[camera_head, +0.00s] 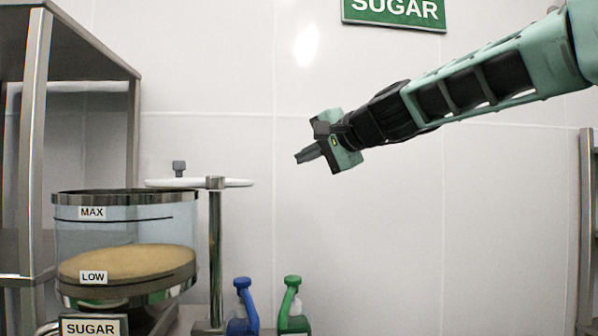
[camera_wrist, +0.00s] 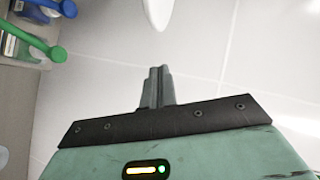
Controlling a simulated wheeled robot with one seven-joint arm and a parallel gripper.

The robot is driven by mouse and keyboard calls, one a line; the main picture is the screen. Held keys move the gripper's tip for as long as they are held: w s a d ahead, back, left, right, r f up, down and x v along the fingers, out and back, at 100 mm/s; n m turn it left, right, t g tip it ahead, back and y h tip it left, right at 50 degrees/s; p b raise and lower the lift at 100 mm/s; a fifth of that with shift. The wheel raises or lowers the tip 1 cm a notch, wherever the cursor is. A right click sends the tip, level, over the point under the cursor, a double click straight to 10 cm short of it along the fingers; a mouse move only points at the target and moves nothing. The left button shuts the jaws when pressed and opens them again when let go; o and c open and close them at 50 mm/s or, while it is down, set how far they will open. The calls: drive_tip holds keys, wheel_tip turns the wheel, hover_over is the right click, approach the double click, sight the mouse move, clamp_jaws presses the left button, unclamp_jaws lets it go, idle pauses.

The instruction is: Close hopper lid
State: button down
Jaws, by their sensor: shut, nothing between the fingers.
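The sugar hopper (camera_head: 125,222) is a clear round drum with a metal rim at the lower left in the head view. Tan sugar lies in it near the LOW mark. Its white disc lid (camera_head: 235,182) is seen nearly edge-on, level, slightly above the rim. The lid sits swung to the right on a metal post (camera_head: 215,255), with a small grey knob (camera_head: 179,168) on its left part. In the wrist view a white rounded edge, likely the lid (camera_wrist: 158,10), shows ahead of the fingers. My gripper (camera_head: 298,158) is shut and empty, above and right of the lid, apart from it.
A blue spray bottle (camera_head: 242,310) and a green spray bottle (camera_head: 293,310) stand right of the post. A metal shelf frame (camera_head: 36,150) rises at the left. Another metal frame (camera_head: 586,230) stands at the right edge.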

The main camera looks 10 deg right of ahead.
drive_tip(key=w+a+f+p, duration=0.4)
drive_tip(key=w+a, duration=0.3)
drive_tip(key=a, duration=0.1)
drive_tip(key=shift+a, duration=0.35)
drive_tip(key=shift+w, duration=0.1)
drive_tip(key=shift+a+y, duration=0.1)
drive_tip(key=shift+y, duration=0.2)
